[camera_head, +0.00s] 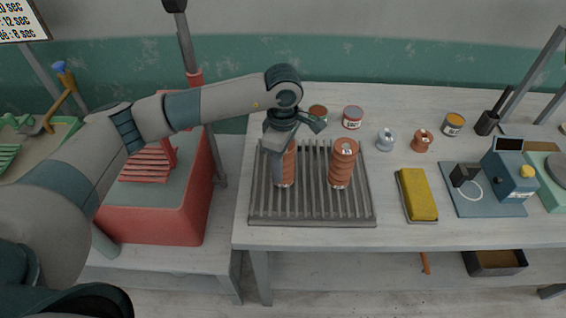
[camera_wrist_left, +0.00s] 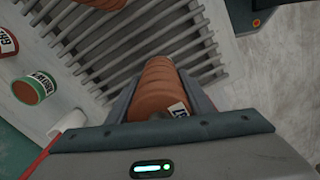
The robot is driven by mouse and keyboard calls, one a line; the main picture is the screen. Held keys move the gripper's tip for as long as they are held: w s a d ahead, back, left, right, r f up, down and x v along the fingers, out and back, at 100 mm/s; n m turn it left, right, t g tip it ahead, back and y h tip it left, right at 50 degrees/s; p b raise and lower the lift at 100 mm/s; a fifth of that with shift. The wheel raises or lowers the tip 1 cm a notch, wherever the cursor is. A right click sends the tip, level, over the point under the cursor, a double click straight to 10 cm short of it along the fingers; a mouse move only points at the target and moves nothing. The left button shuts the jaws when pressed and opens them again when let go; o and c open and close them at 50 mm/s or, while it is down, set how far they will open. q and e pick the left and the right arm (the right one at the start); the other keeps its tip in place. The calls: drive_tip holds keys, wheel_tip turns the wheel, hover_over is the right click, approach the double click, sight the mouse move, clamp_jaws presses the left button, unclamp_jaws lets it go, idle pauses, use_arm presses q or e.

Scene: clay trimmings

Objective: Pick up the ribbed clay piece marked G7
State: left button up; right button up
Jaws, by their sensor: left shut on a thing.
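Two ribbed orange clay pieces stand on a grey slatted rack (camera_head: 312,218) in the head view. My left gripper (camera_head: 282,172) reaches down over the left clay piece (camera_head: 290,165) and is shut on it. The left wrist view shows this held clay piece (camera_wrist_left: 160,88) between the fingers, with a white label partly hidden; I cannot read its full mark. The other clay piece (camera_head: 343,163) stands apart to the right, with small light labels too small to read. I cannot tell which piece is G7. My right gripper is not in view.
Behind the rack stand small cans (camera_head: 352,117). To the right are a silver knob-like item (camera_head: 386,139), a copper one (camera_head: 422,141), a yellow sponge (camera_head: 418,195) and a blue device (camera_head: 510,175). A red box (camera_head: 165,220) stands left. The table front is clear.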

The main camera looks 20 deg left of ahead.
use_arm(q)
drive_tip(key=shift+r+b, duration=0.4)
drive_tip(key=shift+r, duration=0.3)
wheel_tip(320, 180, up, 9)
drive_tip(key=b, duration=0.3)
drive_tip(key=shift+f, duration=0.2)
